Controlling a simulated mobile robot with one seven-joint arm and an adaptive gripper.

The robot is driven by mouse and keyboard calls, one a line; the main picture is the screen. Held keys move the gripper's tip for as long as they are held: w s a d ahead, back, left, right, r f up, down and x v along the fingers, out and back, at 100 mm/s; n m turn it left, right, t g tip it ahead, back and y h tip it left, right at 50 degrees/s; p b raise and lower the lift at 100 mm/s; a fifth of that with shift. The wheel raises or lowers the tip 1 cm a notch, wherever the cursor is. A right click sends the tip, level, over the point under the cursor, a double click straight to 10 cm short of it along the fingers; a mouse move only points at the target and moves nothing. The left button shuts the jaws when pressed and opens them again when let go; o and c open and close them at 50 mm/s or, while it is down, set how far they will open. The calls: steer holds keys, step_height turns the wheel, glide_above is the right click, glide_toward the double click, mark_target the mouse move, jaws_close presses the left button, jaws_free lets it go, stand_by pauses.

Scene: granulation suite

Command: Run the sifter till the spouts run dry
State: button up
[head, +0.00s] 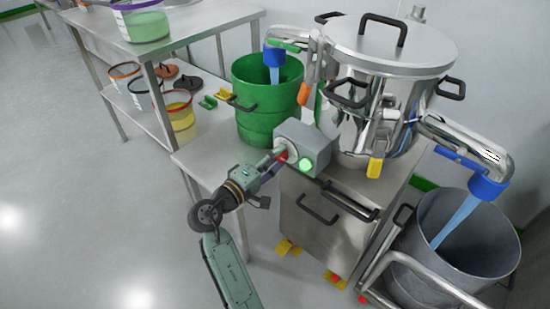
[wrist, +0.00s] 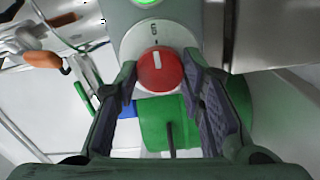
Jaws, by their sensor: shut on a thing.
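The round steel sifter (head: 385,45) stands on a steel cabinet, lid on. Its grey control box (head: 311,143) has a lit green lamp (head: 305,165) and a red knob (wrist: 157,70) with a white line pointing up in the wrist view. My gripper (head: 280,156) is shut on this knob, a finger on each side. The left spout's blue collar (head: 273,55) hangs over a green drum (head: 268,122). The right spout's blue collar (head: 487,187) is above a grey drum (head: 426,275). A paler blue strip (head: 455,219) runs from it into the drum; I cannot tell whether it is flowing material or a sleeve.
A steel table (head: 186,22) at the left holds a tub of green material (head: 145,24). Its lower shelf holds more tubs, one with yellow contents (head: 180,115). A tubular rail (head: 425,268) stands by the grey drum. The floor at the left is clear.

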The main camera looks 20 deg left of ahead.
steer(key=o, duration=1.1)
steer(key=shift+o, duration=0.2)
steer(key=v, duration=1.2)
steer(key=shift+r, duration=0.1)
